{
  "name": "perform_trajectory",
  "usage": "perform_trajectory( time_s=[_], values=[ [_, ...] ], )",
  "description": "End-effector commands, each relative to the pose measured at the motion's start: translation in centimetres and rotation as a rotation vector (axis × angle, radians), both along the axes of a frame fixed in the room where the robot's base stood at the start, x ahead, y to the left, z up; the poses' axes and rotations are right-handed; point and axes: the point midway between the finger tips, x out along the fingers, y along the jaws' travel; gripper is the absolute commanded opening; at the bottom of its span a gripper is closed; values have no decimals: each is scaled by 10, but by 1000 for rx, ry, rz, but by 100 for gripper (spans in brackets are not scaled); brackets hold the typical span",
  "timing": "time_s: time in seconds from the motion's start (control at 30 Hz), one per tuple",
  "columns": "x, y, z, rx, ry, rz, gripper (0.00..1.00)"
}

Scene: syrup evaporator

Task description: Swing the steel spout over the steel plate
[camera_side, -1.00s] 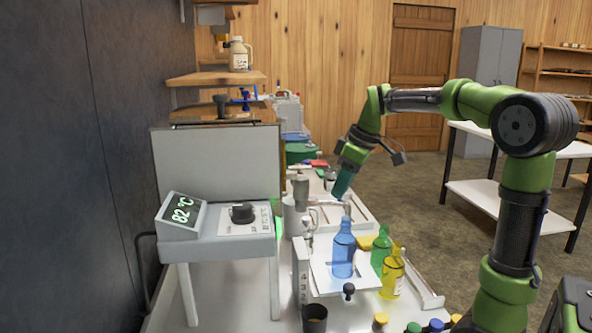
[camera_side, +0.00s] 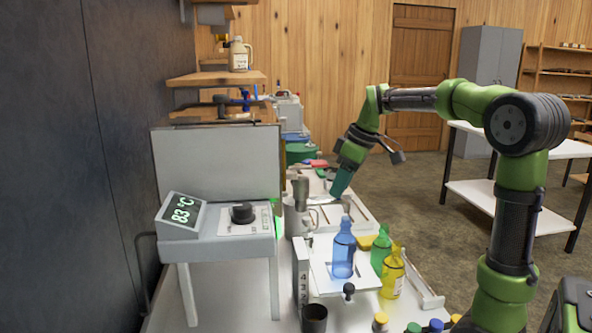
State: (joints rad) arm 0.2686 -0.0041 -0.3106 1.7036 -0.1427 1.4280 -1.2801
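A steel cylinder with a small pipe and tap (camera_side: 301,196) stands on the bench, left of my gripper. I take its pipe for the steel spout, but its outlet is too small to make out clearly. A pale flat plate (camera_side: 318,277) lies in front of it, with a blue bottle (camera_side: 343,254) upright on it. I cannot tell whether this is the steel plate. My gripper (camera_side: 337,195) points down with teal fingers, just right of the steel cylinder and behind the blue bottle. Its fingertips overlap in this view, so their opening and any contact are unclear.
A green bottle (camera_side: 380,246) and a yellow bottle (camera_side: 393,273) stand right of the blue one. A dark cup (camera_side: 314,318) and several coloured caps sit at the front. The heater unit (camera_side: 215,247) at left reads 83 °C. A pale tray (camera_side: 366,216) lies behind the bottles.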

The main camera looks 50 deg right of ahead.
Motion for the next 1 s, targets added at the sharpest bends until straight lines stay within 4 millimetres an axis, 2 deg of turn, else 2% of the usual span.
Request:
perform_trajectory(
  time_s=[0.37,1.0],
  values=[
    [-1,0,4,-1,-1,1,40],
    [-17,-3,46,1,0,0,40]
  ],
)
